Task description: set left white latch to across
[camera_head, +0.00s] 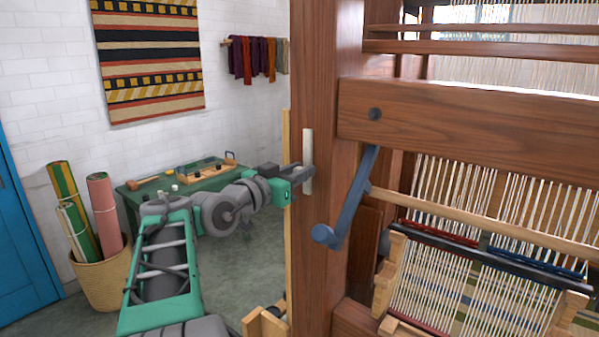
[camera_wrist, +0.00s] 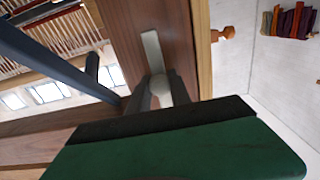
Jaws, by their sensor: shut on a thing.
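The white latch (camera_head: 308,160) is a slim bar on the wooden loom post (camera_head: 325,60). It stands upright, along the post, in the head view. My gripper (camera_head: 305,172) reaches it from the left and is at its lower-middle part. In the wrist view, the latch (camera_wrist: 153,52) runs along the post and its near end lies between my gripper's fingers (camera_wrist: 162,92). The fingers are shut on it. Part of the latch is hidden by the fingers.
A blue-grey crank handle (camera_head: 345,205) hangs just right of the post. The loom's cross beam (camera_head: 460,130) and warp threads fill the right side. A green table (camera_head: 150,195) with tools and a basket of rolled rugs (camera_head: 100,280) stand at left.

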